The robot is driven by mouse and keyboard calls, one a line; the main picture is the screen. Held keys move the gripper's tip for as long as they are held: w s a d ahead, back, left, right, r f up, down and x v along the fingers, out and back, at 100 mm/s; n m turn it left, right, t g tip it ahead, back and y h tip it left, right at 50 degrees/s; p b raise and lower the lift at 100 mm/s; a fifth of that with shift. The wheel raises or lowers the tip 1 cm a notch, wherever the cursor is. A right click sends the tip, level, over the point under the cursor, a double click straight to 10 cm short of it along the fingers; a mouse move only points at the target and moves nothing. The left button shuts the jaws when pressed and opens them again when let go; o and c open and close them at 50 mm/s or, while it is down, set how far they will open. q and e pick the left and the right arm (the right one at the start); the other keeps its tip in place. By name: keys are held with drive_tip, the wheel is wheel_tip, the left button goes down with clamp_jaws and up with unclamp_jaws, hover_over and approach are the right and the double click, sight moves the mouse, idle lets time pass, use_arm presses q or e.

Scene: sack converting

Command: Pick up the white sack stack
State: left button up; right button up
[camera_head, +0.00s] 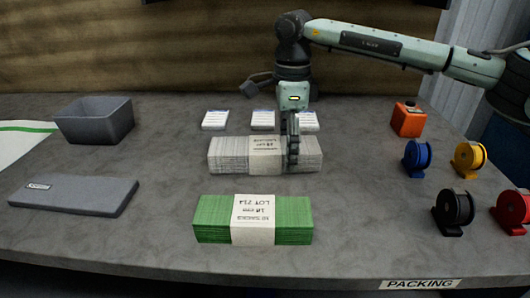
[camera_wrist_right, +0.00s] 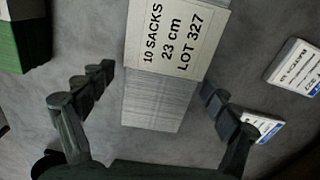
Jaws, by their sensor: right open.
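The white sack stack (camera_head: 228,155) lies flat in the middle of the table, with a paper band around its centre. The wrist view shows the same stack (camera_wrist_right: 158,108), its band reading "10 SACKS 23 cm LOT 327". My right gripper (camera_head: 292,145) is over the right part of the stack in the head view. In the wrist view the right gripper (camera_wrist_right: 157,80) is open, one finger on each side of the stack with gaps between. Contact is not visible. My left gripper is not in view.
A green sack stack (camera_head: 212,218) lies in front of the white one. A grey bin (camera_head: 95,122) and a flat grey pad (camera_head: 75,196) are at the left. Small white label pads (camera_head: 263,120) lie behind. An orange container (camera_head: 408,120) and several coloured spools (camera_head: 417,157) stand at the right.

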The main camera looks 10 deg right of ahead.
drive_tip(key=shift+f, duration=0.2)
drive_tip(key=c, duration=1.6)
drive_tip(key=shift+r, duration=0.2)
